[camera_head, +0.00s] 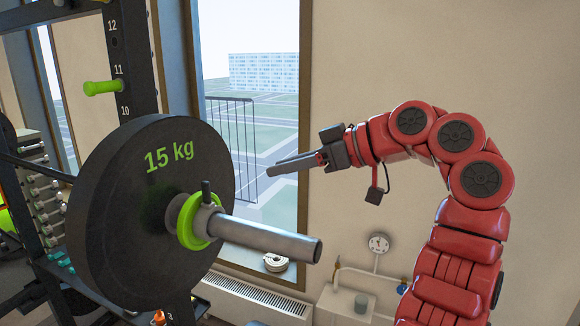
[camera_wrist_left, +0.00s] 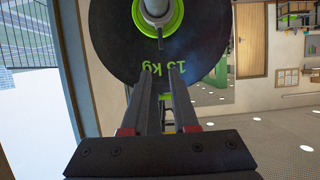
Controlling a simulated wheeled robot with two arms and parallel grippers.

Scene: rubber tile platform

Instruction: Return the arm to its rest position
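My left gripper (camera_head: 278,166) is at the end of the red arm, which enters at the lower right of the head view. Its fingers point left toward the black 15 kg plate (camera_head: 110,215). In the left wrist view the two fingers (camera_wrist_left: 163,75) stand apart with nothing held between them, and the plate (camera_wrist_left: 110,45) is ahead of them. The plate hangs on a grey bar sleeve (camera_head: 275,240), with a green-ringed collar (camera_head: 190,222) against its face. The gripper is apart from the sleeve and collar, above and right of them. My right gripper is not in view.
A black rack post (camera_head: 133,50) with a green peg (camera_head: 103,87) stands behind the plate. Right of it are a window, a radiator (camera_head: 250,295) and wall pipes with a gauge (camera_head: 379,243). The sleeve end juts out below the gripper.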

